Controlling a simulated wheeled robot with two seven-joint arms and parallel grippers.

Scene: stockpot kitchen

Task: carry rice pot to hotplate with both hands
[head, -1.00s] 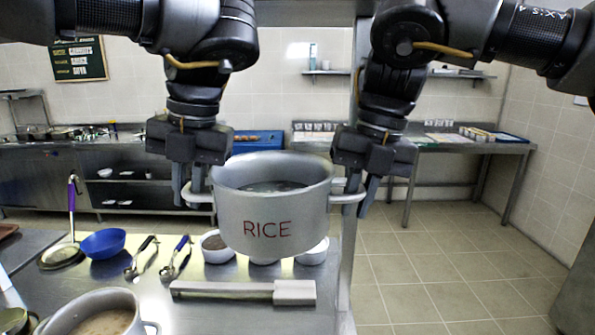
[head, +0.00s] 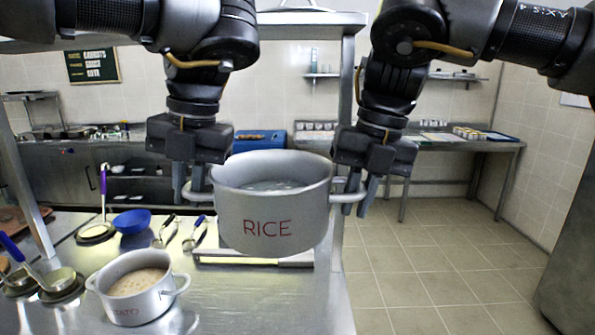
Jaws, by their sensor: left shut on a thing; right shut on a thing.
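The rice pot (head: 272,219) is a grey metal pot with red RICE lettering and a side handle at each end. It hangs level in the air in front of me, with pale contents showing inside. My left gripper (head: 190,185) is shut on its left handle. My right gripper (head: 364,193) is shut on its right handle.
The steel counter (head: 230,310) lies below. A smaller pot (head: 140,288) with brownish contents stands on it at the lower left. Open tiled floor (head: 430,270) is at right.

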